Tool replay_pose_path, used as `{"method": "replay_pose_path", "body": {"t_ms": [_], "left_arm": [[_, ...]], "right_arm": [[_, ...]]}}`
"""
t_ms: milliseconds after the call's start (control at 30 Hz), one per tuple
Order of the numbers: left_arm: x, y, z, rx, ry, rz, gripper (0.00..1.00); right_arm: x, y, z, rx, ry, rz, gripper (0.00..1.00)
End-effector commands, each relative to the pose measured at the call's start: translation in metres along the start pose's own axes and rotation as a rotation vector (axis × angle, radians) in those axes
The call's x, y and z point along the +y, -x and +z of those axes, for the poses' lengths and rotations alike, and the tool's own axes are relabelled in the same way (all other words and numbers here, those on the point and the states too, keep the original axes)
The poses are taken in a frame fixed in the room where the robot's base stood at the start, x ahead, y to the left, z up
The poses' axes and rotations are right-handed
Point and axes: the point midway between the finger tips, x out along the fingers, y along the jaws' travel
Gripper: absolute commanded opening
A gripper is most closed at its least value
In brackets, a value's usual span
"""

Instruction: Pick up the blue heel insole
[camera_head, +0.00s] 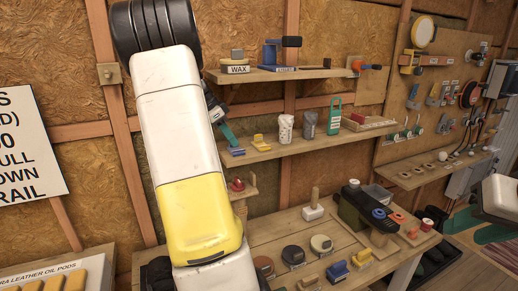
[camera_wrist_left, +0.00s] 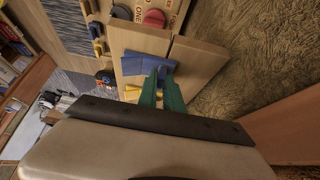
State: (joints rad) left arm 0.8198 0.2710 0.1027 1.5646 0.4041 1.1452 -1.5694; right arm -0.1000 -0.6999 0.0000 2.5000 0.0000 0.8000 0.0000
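A blue heel insole (camera_head: 236,152) lies on the lower wall shelf, near its left end. My left gripper (camera_head: 228,138), with green fingers, reaches down to it from above. In the left wrist view the blue insole (camera_wrist_left: 138,64) lies under the tips of my left gripper (camera_wrist_left: 161,76), and blue shows on both sides of the fingers. The two fingers stand slightly apart. I cannot tell whether they touch the insole. A yellow insole (camera_head: 258,140) lies to the right of the blue one and shows partly behind the fingers in the wrist view (camera_wrist_left: 132,92). My right gripper is not in view.
The lower shelf (camera_head: 275,150) also holds a white cup (camera_head: 285,128), a grey pouch (camera_head: 309,124) and a green tag (camera_head: 334,117). The upper shelf (camera_head: 280,75) with a WAX block (camera_head: 235,66) is above. A workbench (camera_head: 290,232) with several tins and tools stands below.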

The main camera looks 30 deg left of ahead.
Motion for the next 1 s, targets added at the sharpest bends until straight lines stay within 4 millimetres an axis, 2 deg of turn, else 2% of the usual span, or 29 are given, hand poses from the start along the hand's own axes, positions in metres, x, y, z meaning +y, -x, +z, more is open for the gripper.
{"method": "replay_pose_path", "body": {"t_ms": [333, 533, 667, 1000], "left_arm": [[0.000, 0.002, -0.001, 0.000, 0.000, -0.001, 0.00], [0.001, 0.015, -0.009, 0.001, -0.002, -0.002, 0.00], [0.024, 0.014, -0.008, -0.001, -0.001, -0.001, 0.00], [0.099, 0.014, -0.008, 0.000, -0.002, 0.000, 0.00]], "right_arm": [[0.000, 0.000, 0.000, 0.000, 0.000, 0.000, 0.36], [0.000, 0.000, 0.000, 0.000, 0.000, 0.000, 0.36], [0.000, 0.000, 0.000, 0.000, 0.000, 0.000, 0.36], [0.000, 0.000, 0.000, 0.000, 0.000, 0.000, 0.36]]}}
